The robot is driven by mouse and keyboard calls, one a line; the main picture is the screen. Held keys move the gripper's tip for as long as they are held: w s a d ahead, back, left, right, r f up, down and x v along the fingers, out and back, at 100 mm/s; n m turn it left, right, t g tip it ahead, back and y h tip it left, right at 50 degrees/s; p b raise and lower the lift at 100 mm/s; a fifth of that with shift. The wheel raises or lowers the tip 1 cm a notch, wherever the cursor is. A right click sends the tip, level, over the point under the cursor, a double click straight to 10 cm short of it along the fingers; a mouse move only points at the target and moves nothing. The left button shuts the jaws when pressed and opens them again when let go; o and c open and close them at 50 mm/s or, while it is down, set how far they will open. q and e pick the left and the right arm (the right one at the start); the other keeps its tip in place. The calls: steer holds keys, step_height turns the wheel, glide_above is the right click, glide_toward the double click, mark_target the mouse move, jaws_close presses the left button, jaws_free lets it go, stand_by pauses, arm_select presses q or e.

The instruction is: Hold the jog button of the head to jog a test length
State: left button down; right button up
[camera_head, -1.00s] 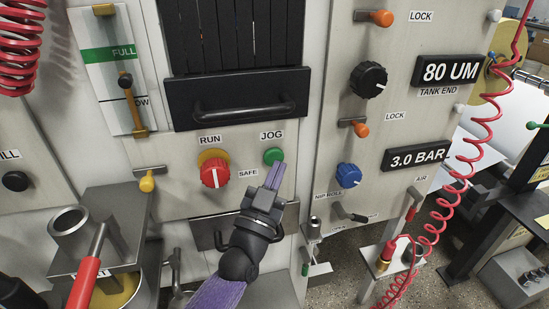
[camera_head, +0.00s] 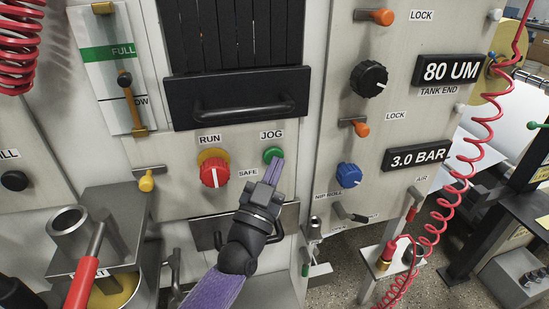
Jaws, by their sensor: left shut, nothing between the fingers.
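The green jog button (camera_head: 273,154) sits on the pale panel under the JOG label (camera_head: 271,134). My left gripper (camera_head: 276,163) is shut and empty. Its fingertips point up at the button and overlap its lower right edge in the picture. I cannot tell whether they touch it or press it. The red run knob (camera_head: 214,174) with its yellow surround is to the left of the button, under the RUN label. My right gripper is not in view.
A black handle (camera_head: 243,111) juts out above the button. A yellow-tipped lever (camera_head: 147,181) is at the left. The right panel carries a black knob (camera_head: 368,79), a blue knob (camera_head: 348,175) and orange levers. A coiled red air hose (camera_head: 468,160) hangs at the right.

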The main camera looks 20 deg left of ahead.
arm_select(q)
steer(key=shift+w+a, duration=0.1)
steer(key=shift+w, duration=0.05)
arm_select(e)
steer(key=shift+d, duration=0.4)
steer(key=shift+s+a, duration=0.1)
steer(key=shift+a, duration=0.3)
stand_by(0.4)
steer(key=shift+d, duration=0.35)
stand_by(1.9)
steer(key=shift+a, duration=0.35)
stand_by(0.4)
arm_select(q)
steer(key=shift+s+d+p, duration=0.5)
steer(key=shift+s+p, duration=0.1)
steer(key=shift+s, duration=0.1)
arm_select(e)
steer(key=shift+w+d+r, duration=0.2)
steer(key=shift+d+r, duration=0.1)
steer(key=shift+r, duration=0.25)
